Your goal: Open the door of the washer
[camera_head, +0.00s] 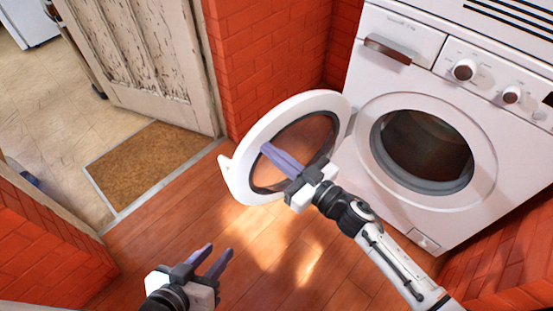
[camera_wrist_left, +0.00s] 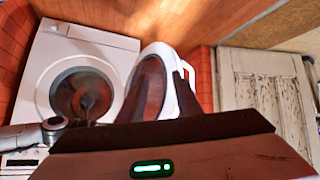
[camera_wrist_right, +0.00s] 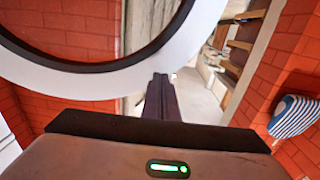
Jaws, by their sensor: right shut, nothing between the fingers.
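The white washer (camera_head: 385,185) stands at the right in the head view, with its dark drum opening (camera_head: 425,145) uncovered. Its round door (camera_head: 238,178), a white ring with dark glass, is swung wide open to the left. The door also shows in the left wrist view (camera_wrist_left: 185,98) and the right wrist view (camera_wrist_right: 185,35). My right gripper (camera_head: 267,150) is shut and empty, its fingers in front of the door's glass in the head view; I cannot tell if they touch it. My left gripper (camera_head: 217,255) is open and empty, low above the floor, apart from the door.
Red brick walls (camera_head: 265,60) stand behind and at both sides. A worn wooden door (camera_head: 140,50) and a brown doormat (camera_head: 150,165) are at the upper left. A striped object (camera_wrist_right: 293,116) shows in the right wrist view. The wooden floor (camera_head: 270,260) is clear.

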